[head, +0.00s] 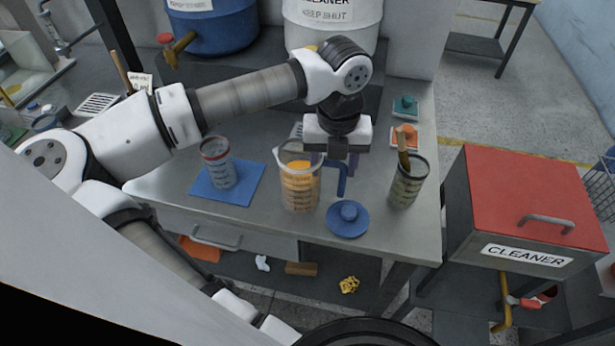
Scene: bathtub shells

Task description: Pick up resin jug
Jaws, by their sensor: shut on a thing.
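The resin jug (299,187) is a clear measuring jug with orange contents, near the front edge of the grey bench (255,217). It stands upright, and a blue handle-like piece shows at its right side. My gripper (335,162) points down at the jug's right side and is shut on it, near the handle. The fingertips are partly hidden, and I cannot tell from this view whether the jug's base touches the bench.
A blue lid (348,219) with a knob lies right of the jug. A cup (408,182) holding a stick stands further right. A clear cup (219,165) stands on a blue mat (247,188) at left. Drums (334,25) stand behind; a red-lidded cleaner box (530,195) is at right.

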